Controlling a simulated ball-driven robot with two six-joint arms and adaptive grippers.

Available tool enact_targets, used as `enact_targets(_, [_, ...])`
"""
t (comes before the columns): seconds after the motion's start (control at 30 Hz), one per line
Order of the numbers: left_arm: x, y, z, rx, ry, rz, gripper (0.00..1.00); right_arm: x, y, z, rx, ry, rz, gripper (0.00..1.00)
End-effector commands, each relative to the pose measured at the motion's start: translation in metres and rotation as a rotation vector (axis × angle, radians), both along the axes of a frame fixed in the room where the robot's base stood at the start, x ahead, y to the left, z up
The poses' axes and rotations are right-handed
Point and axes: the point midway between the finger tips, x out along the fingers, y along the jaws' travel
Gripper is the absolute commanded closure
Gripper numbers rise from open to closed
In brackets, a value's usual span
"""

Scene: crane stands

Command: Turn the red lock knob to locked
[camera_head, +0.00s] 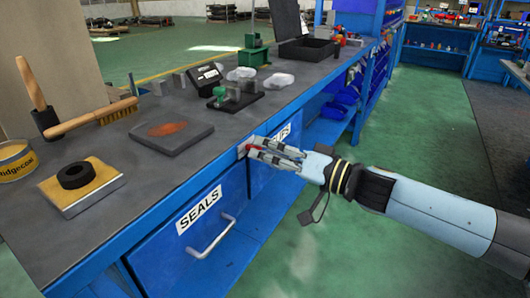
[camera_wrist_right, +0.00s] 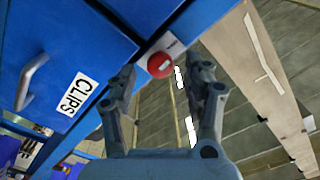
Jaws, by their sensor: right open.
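The red lock knob (camera_wrist_right: 160,65) is a round red button-like knob with a pale mark on its face. It sits on a pale plate at the blue bench's front edge. In the head view only a small bit of the red knob (camera_head: 247,147) shows beyond my fingers. My right gripper (camera_head: 262,149) reaches in from the right, close to the knob. In the right wrist view my right gripper (camera_wrist_right: 166,73) is open, with a finger on each side of the knob. I cannot tell whether the fingers touch it. My left gripper is not in view.
Below the bench top are the SEALS drawer (camera_head: 198,228) with its metal handle and the CLIPS drawer (camera_wrist_right: 70,75). On top lie a dark plate with an orange patch (camera_head: 170,137), a brush (camera_head: 95,118) and a tin (camera_head: 14,160). The green floor at right is clear.

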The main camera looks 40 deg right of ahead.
Motion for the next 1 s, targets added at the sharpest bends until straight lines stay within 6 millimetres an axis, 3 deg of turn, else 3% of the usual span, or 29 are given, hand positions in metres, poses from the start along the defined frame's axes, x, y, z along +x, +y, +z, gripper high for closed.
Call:
enact_targets(0.4, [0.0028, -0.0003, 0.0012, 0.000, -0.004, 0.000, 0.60, 0.0092, 0.0041, -0.0003, -0.001, 0.001, 0.000, 0.49])
enact_targets(0.8, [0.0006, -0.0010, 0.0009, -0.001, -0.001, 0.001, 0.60, 0.0091, 0.0040, -0.0003, -0.001, 0.001, 0.000, 1.00])
enact_targets(1.0, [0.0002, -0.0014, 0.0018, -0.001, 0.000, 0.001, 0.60, 0.0090, 0.0039, -0.0001, -0.009, -0.002, 0.000, 1.00])
